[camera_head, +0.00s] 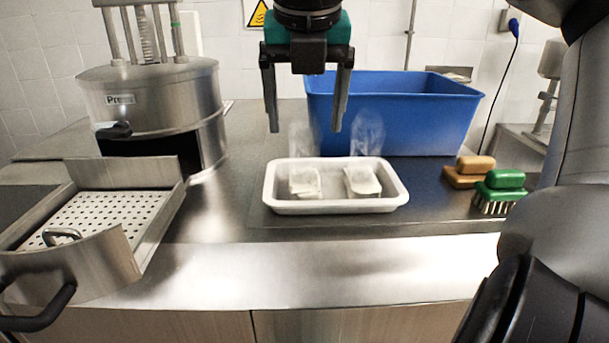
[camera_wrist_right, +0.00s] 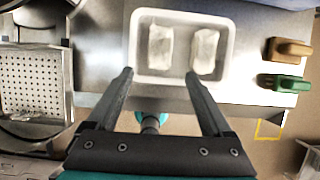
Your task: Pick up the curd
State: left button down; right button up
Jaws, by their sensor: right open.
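Two pale curd pieces in clear bags lie side by side in a white tray (camera_head: 335,207). The left curd (camera_head: 305,183) and the right curd (camera_head: 363,182) both show in the head view, with clear plastic standing up above them. In the right wrist view the two curds (camera_wrist_right: 159,48) (camera_wrist_right: 204,52) lie just beyond my fingertips. My right gripper (camera_head: 304,130) is open and empty, pointing down, above and apart from the tray. Its spread fingers also show in the right wrist view (camera_wrist_right: 159,75). My left gripper is not in view.
A blue bin (camera_head: 420,118) stands behind the tray. A steel press (camera_head: 150,105) and a perforated steel drawer (camera_head: 105,215) stand at left. The counter's front is clear.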

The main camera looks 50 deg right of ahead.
jog(key=p, duration=0.1)
send_over(305, 177)
jog(key=s+a, duration=0.2)
notch_tip(305, 177, down, 7)
jog(key=shift+r, duration=0.1)
jog(key=shift+p+x, duration=1)
jog(key=shift+x, duration=1.4)
jog(key=shift+w+d+f, duration=0.2)
jog(key=shift+d+f, duration=0.05)
jog(key=shift+f, duration=0.1)
jog(key=shift+c, duration=0.3)
jog(key=shift+r, duration=0.1)
jog(key=c, duration=1.2)
